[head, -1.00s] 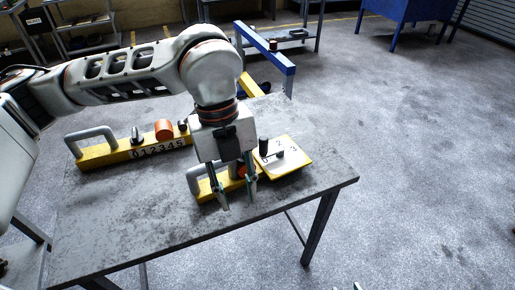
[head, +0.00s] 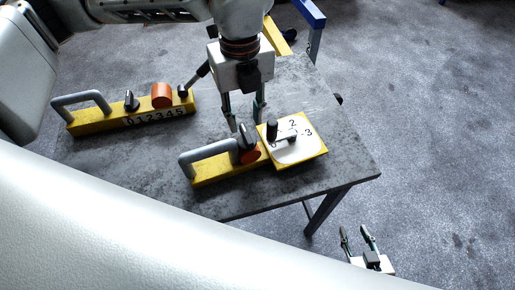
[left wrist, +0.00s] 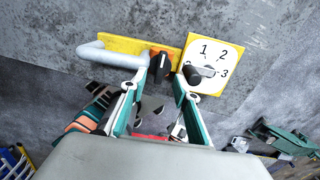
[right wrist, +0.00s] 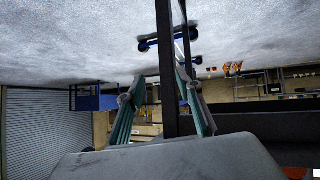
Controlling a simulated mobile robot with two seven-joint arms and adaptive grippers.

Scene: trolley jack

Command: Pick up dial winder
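The dial winder (head: 215,176) lies on the table. It is a yellow bar with a grey loop handle, an orange knob with a black lever, and a white dial plate (head: 304,148) marked 1, 2, 3 with a black crank. My left gripper (head: 246,124) is open and empty, pointing down just behind the bar near the knob. In the left wrist view the dial winder (left wrist: 125,45) lies beyond the open fingers (left wrist: 160,82), the knob between them in the picture. My right gripper (head: 356,234) is open and empty, low beside the table's right front.
A second yellow bar (head: 108,121), numbered 0 to 5 with a grey handle and orange knob, lies at the back left of the table (head: 340,176). The table's right front is clear. A blue-and-yellow frame (head: 306,12) stands behind the table.

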